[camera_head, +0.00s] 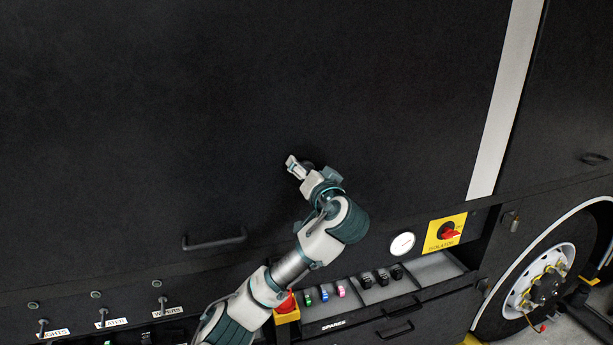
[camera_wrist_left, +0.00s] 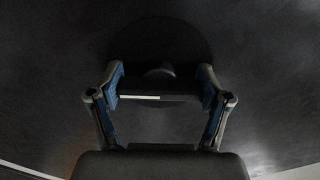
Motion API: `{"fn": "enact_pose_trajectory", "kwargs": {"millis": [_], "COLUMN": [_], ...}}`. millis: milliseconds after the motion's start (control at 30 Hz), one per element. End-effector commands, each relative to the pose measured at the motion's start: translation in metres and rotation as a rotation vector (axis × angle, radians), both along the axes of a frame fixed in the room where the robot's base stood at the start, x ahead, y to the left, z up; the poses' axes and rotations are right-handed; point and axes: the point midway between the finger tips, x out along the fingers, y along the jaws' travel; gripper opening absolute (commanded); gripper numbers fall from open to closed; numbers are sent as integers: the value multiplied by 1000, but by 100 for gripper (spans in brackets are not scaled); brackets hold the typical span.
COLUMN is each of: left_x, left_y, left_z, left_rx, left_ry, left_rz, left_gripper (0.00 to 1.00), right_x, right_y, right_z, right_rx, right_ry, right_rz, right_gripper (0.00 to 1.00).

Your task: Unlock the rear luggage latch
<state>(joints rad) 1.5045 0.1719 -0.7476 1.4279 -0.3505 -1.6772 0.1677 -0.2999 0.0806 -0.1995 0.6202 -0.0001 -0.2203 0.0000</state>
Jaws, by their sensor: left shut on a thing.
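The rear luggage latch (camera_wrist_left: 160,85) shows in the left wrist view as a dark bar with a central hub and a thin pale mark, in front of a round dark plate (camera_wrist_left: 160,38) on the black panel. My left gripper (camera_head: 297,168) is at the middle of the panel in the head view. Its two fingers, which also show in the left wrist view (camera_wrist_left: 160,92), are shut on the ends of the latch bar. In the head view the gripper hides most of the latch. My right gripper is in neither view.
Below the panel are a bar handle (camera_head: 214,241), several labelled toggle switches at the lower left, a red button on a yellow box (camera_head: 286,306), a tray of small coloured parts (camera_head: 366,290), a gauge (camera_head: 402,244) and a red-yellow isolator (camera_head: 446,232). A wheel (camera_head: 541,283) is at right.

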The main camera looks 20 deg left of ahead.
Motion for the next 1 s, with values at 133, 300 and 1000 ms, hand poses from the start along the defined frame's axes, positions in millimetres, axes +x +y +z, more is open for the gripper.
{"fn": "enact_pose_trajectory", "kwargs": {"millis": [133, 300, 1000], "left_x": [0, 0, 1], "left_y": [-2, -2, -4], "left_z": [2, 3, 1], "left_rx": [115, 250, 722], "left_ry": [75, 164, 484], "left_rz": [-5, -5, -10], "left_gripper": [43, 42, 42], "right_x": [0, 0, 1], "right_y": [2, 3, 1], "right_z": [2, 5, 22], "right_rx": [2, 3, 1], "right_ry": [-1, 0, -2], "right_rz": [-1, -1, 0], "right_gripper": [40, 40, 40]}}
